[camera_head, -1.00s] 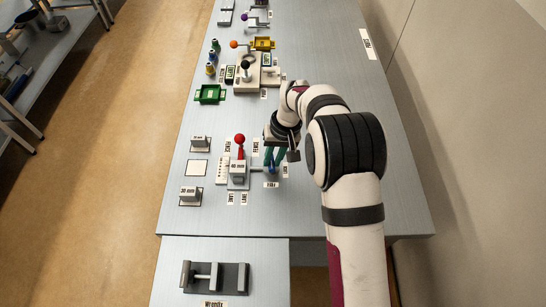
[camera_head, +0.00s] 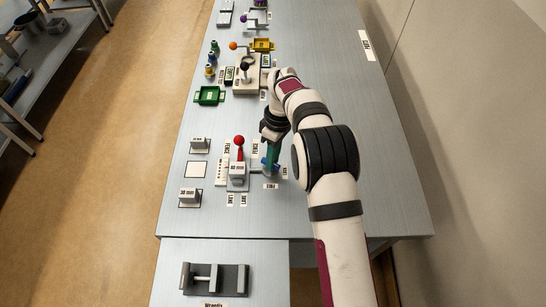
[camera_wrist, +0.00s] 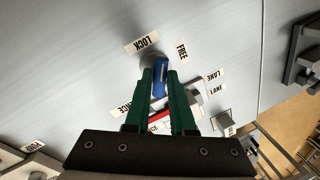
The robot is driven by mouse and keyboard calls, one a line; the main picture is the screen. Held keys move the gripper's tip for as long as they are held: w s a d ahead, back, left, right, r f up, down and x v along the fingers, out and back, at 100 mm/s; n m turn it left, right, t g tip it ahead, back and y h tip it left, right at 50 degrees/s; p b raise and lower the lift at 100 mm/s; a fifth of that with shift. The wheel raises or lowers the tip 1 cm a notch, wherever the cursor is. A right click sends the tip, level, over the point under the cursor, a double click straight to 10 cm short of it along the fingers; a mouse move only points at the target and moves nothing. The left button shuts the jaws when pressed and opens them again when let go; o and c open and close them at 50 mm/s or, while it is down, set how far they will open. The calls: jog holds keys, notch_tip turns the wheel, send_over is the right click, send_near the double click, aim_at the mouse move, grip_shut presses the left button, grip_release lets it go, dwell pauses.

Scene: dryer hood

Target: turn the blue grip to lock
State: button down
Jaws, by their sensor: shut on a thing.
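The blue grip (camera_wrist: 160,77) stands between the two green fingers of my gripper (camera_wrist: 161,78), which is shut on it. In the wrist view, the LOCK label (camera_wrist: 142,43) lies above left of the grip and the FREE label (camera_wrist: 182,52) above right. A grey round part (camera_wrist: 150,57) shows just beyond the grip, partly covered. In the head view, my gripper (camera_head: 271,166) points down at the right side of the fixture, with a little blue showing at its fingertips. The fingers hide part of the grip, so its exact angle is hard to tell.
Small blocks (camera_head: 190,194) sit farther left. A green tray (camera_head: 209,95) and other fixtures stand farther back. The table's right side (camera_head: 385,190) is clear.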

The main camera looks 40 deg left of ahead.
jog(key=n, duration=0.3)
jog(key=n+h, duration=0.1)
jog(key=n, duration=0.1)
jog(key=shift+a+n+t, duration=0.15)
jog(key=shift+n+t, duration=0.15)
jog(key=shift+n, duration=0.1)
dwell(0.4)
jog(key=c, duration=0.8)
grip_release()
jog(key=shift+o, duration=0.2)
notch_tip(320, 180, up, 12)
jog(key=w+a, duration=0.1)
jog(key=shift+w+a, duration=0.35)
jog(key=shift+f, duration=0.1)
